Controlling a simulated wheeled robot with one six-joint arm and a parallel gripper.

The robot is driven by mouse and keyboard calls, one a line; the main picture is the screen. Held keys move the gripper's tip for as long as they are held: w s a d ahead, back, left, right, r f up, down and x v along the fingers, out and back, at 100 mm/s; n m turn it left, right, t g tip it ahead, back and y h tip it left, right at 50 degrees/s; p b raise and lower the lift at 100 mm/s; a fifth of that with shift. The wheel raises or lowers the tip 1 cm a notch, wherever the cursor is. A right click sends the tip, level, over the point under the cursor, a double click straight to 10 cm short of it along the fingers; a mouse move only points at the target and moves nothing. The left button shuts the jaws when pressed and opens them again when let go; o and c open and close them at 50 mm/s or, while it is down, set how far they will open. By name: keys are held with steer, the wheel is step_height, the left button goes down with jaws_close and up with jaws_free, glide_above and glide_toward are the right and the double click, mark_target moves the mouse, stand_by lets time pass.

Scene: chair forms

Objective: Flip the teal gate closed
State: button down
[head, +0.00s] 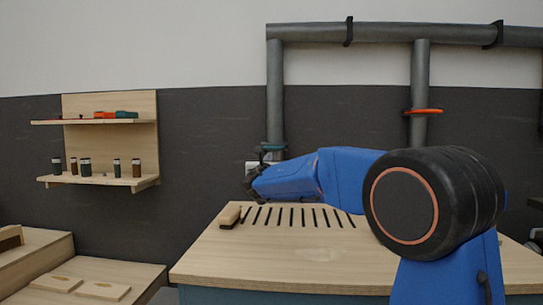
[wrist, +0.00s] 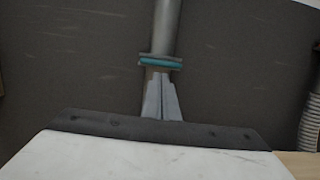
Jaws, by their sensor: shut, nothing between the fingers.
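The teal gate (head: 273,147) is a thin flat band across the lower part of the left vertical grey pipe (head: 275,100). In the wrist view, the teal gate (wrist: 160,63) lies across the pipe in a grey collar, just beyond my fingertips. My gripper (wrist: 160,78) is shut and empty, with its two grey fingers together and pointing at the pipe just below the gate. I cannot tell whether the tips touch it. In the head view my blue arm reaches left toward the pipe's foot, and the fingers cannot be made out.
An orange gate (head: 424,111) crosses the right vertical pipe. A wall shelf (head: 110,181) with several small jars is at left. A ribbed hose (wrist: 312,125) shows at right.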

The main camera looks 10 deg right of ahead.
steer(key=v, duration=0.6)
steer(key=shift+s, duration=0.35)
steer(key=shift+a, duration=0.15)
